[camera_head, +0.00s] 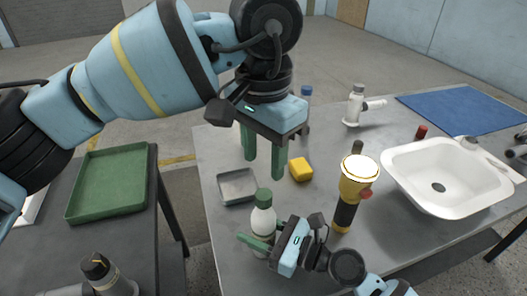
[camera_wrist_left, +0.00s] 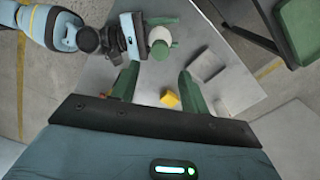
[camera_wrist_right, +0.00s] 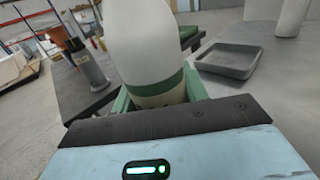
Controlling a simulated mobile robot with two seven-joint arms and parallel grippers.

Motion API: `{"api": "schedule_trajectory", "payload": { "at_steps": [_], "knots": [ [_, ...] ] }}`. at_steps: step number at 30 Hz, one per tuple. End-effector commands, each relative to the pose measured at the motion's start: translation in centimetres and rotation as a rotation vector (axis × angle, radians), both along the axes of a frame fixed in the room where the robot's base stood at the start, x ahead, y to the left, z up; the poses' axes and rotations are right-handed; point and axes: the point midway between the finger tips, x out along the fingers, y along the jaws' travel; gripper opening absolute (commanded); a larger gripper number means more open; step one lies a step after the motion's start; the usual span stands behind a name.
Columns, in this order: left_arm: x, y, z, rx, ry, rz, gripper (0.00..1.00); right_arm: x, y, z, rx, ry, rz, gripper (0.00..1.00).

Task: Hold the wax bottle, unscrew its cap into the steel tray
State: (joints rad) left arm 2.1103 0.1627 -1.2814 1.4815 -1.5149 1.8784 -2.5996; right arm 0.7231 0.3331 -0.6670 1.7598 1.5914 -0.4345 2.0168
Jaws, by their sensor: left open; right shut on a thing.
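The wax bottle (camera_head: 262,226) is white with a green cap (camera_head: 263,197) and stands upright near the front of the grey table. My right gripper (camera_head: 259,242) is shut around its body; the right wrist view shows the bottle (camera_wrist_right: 148,45) close up with a green band, its top out of frame. The cap (camera_wrist_left: 160,50) is on the bottle in the left wrist view. My left gripper (camera_head: 264,166) is open and empty, fingers pointing down, behind and above the cap and apart from it. The steel tray (camera_head: 237,187) lies left of the bottle, looking empty.
A yellow block (camera_head: 300,169) lies behind the bottle. A yellow and black flashlight-like object (camera_head: 350,195) stands to the right. A white sink (camera_head: 440,175) and blue mat (camera_head: 465,108) are farther right. A green tray (camera_head: 108,182) sits on the left table.

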Motion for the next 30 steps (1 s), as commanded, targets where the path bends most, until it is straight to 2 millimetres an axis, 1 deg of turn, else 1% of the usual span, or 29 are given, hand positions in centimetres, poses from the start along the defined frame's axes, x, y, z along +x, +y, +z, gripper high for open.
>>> {"api": "schedule_trajectory", "payload": {
  "at_steps": [4, 10, 13, 17, 24, 30],
  "knots": [
    [0.0, 0.0, 0.0, 0.0, 0.0, -0.06, 0.45, 0.0, 0.0, 0.0, -0.001, 0.0, 0.0, 0.0],
    [0.0, 0.0, -0.1, 0.001, 0.001, -0.07, 0.45, 0.0, 0.0, -0.1, -0.001, 0.0, 0.0, 0.0],
    [0.0, 0.0, -0.7, 0.001, 0.002, -0.069, 0.45, 0.0, 0.0, 0.0, -0.001, 0.0, 0.0, 0.0],
    [0.0, 0.0, -2.2, 0.001, 0.001, -0.068, 0.45, 0.0, 0.0, 0.0, -0.001, 0.0, 0.0, 0.0],
    [0.0, 0.1, -5.7, 0.001, 0.003, -0.067, 0.45, 0.0, 0.0, 0.0, -0.001, 0.0, 0.0, 0.0],
    [0.0, 0.1, -7.5, 0.0, 0.001, -0.065, 0.45, 0.0, 0.0, 0.0, -0.001, 0.0, 0.0, 0.0]
  ]
}}
